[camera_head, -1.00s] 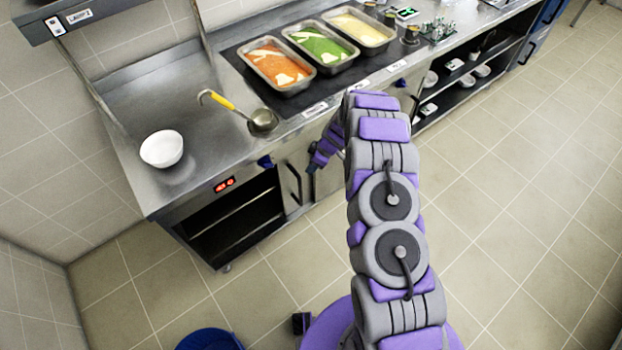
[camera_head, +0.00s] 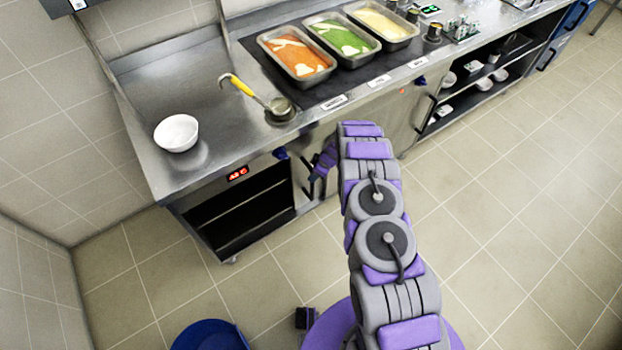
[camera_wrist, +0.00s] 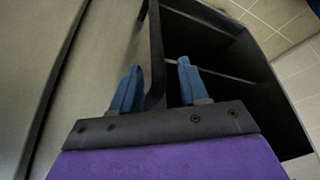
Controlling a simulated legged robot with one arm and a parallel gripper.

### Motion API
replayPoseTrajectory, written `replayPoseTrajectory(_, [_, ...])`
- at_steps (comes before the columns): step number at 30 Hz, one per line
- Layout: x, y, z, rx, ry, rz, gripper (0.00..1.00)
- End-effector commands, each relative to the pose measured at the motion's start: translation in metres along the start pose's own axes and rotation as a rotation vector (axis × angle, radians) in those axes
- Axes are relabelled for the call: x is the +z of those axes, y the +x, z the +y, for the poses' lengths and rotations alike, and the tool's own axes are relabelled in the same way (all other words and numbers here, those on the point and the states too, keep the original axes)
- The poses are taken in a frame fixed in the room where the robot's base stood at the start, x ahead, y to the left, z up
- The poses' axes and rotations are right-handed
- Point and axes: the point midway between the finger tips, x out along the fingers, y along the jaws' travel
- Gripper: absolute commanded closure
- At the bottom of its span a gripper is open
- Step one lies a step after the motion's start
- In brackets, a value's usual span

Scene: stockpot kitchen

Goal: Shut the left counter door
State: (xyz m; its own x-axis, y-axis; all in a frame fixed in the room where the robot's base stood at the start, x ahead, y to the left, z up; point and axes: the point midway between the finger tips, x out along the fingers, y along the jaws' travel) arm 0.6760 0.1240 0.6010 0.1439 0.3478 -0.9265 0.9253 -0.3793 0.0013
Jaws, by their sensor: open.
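The left counter door (camera_head: 301,183) is a grey metal panel beside a dark open compartment (camera_head: 238,213) under the red display. I cannot tell from the head view how far it stands open. Its dark handle (camera_head: 314,188) is partly hidden by my gripper (camera_head: 316,174). In the wrist view the grey panel (camera_wrist: 110,55) fills the left side and the dark shelved compartment the right. The upright black handle (camera_wrist: 155,50) runs between the blue fingers of my gripper (camera_wrist: 158,82). The fingers are open, one on each side, with gaps to the bar.
The steel counter (camera_head: 190,90) carries a white bowl (camera_head: 176,132), a yellow-handled ladle (camera_head: 240,86) and several food pans (camera_head: 297,57). A blue round bin (camera_head: 208,336) stands on the floor near my base. The tiled floor to the right is clear.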

Motion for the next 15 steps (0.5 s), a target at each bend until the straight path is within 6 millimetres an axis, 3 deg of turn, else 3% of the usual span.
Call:
replayPoseTrajectory(1, [0.002,0.011,-0.001,-0.002,-0.001,-0.001,0.56])
replayPoseTrajectory(7, [0.003,0.035,0.001,-0.003,0.001,0.003,0.56])
replayPoseTrajectory(15, [0.0,0.05,0.001,0.001,0.0,0.0,0.56])
